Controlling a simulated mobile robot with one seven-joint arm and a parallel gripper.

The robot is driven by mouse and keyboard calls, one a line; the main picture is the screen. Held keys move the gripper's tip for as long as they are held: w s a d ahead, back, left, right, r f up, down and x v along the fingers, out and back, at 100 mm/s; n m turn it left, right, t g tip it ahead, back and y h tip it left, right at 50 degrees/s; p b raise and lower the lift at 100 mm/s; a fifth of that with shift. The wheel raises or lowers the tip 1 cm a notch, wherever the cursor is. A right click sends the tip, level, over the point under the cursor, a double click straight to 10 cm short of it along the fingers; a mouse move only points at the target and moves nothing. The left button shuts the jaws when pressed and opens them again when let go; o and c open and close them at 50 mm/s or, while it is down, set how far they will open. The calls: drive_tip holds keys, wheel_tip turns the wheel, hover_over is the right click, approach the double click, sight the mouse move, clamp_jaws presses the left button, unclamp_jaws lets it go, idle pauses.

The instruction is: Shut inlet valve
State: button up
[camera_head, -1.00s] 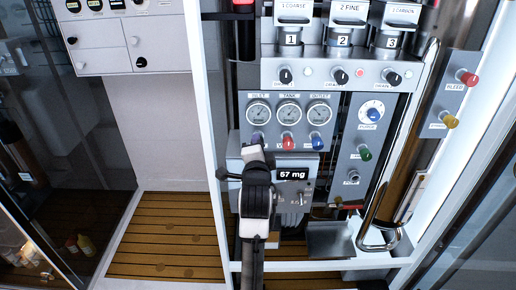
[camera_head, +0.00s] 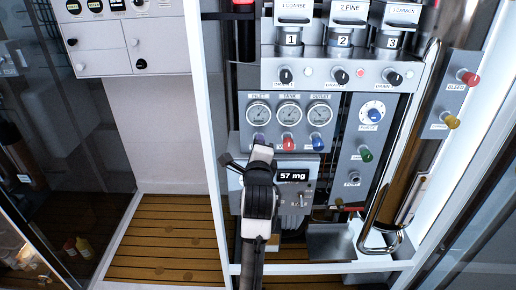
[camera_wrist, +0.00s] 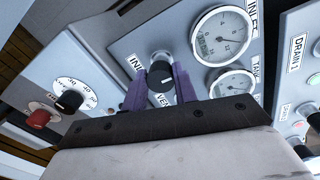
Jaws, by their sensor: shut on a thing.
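The inlet valve knob (camera_wrist: 160,74) is dark with a white mark and sits on the grey gauge panel (camera_wrist: 128,48), beside a partly hidden label starting "IN". My gripper (camera_wrist: 160,84) has its purple fingers on both sides of this knob, shut on it. In the head view my gripper (camera_head: 259,142) is below the inlet gauge (camera_head: 258,113) and hides the knob. The inlet gauge also shows in the wrist view (camera_wrist: 222,36), right of the knob.
A red knob (camera_head: 289,144) and a blue knob (camera_head: 318,142) stand right of my gripper. A "57 mg" display (camera_head: 293,177) is just below. Drain knobs (camera_head: 340,76) line the panel above. A white frame post (camera_head: 208,120) stands left.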

idle(0.3)
drive_tip(key=o, duration=1)
drive_tip(key=shift+s, duration=0.1)
drive_tip(key=s+p, duration=0.3)
drive_tip(key=s, duration=0.1)
drive_tip(key=s+p, duration=0.4)
drive_tip(key=s, duration=0.1)
drive_tip(key=s+p, duration=0.3)
drive_tip(key=s, duration=0.1)
drive_tip(key=shift+s+r, duration=0.3)
drive_tip(key=shift+r, duration=0.05)
